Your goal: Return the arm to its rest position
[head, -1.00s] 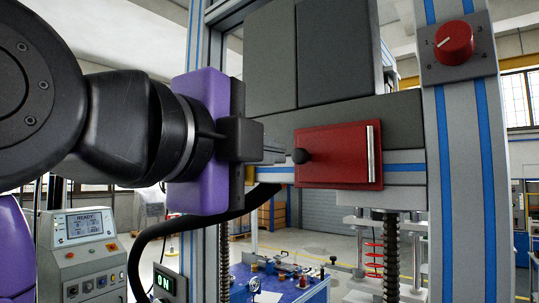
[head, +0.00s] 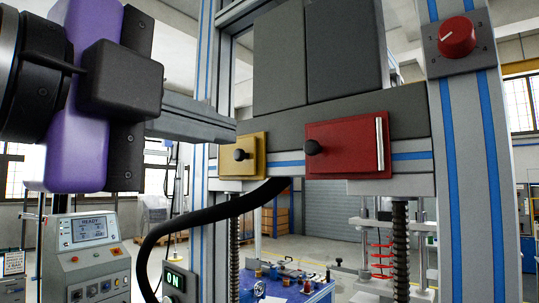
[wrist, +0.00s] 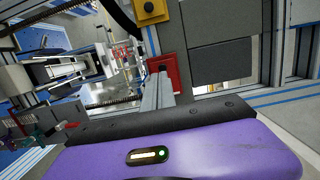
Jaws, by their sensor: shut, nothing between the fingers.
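My gripper (head: 233,131) is in the upper left of the head view, with its purple and black body at the left and its long grey fingers pointing right. The fingers are shut with nothing between them. The tips appear just in front of the yellow block (head: 243,160), which has a black knob; I cannot tell the exact gap. In the wrist view the fingers (wrist: 158,92) overlap the lower part of the red panel (wrist: 164,68). The red panel, with a black knob and a silver bar, also shows in the head view (head: 348,150).
The machine's blue-striped post (head: 470,180) stands at the right and carries a red dial (head: 457,37). A black cable (head: 215,212) loops below my gripper. A control console (head: 85,255) reading READY stands at lower left. A blue table (head: 290,288) is behind.

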